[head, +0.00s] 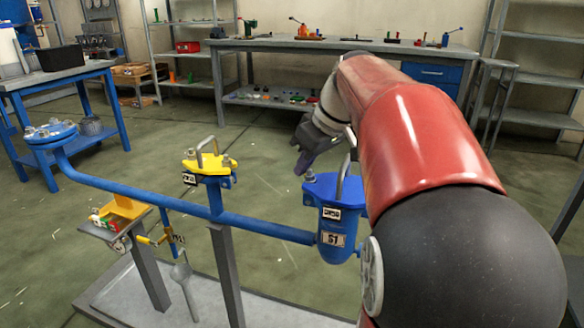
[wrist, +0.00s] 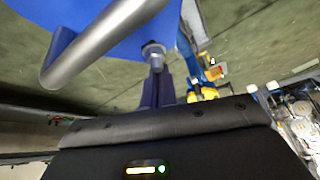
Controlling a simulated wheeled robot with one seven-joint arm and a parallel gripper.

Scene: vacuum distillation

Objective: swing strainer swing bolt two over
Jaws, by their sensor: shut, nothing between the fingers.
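The blue strainer (head: 334,222), tagged S1, stands at the right end of the blue pipe. A grey bar handle (head: 343,176) rises from its lid; the handle also shows large in the wrist view (wrist: 105,42). A swing bolt with a metal nut (wrist: 153,54) is at the strainer's rim; it shows at the lid's left side in the head view (head: 310,176). I cannot tell which number it bears. My gripper (head: 304,163) is shut and empty, its purple fingers (wrist: 158,92) close beside this bolt. Contact is unclear. My arm hides the strainer's right side.
A yellow-topped fitting (head: 208,165) with a handle stands on the same blue pipe (head: 265,227), left of the strainer. A blue flange (head: 50,132) ends the pipe at left. A workbench (head: 340,45) and shelves stand behind. Open floor lies between.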

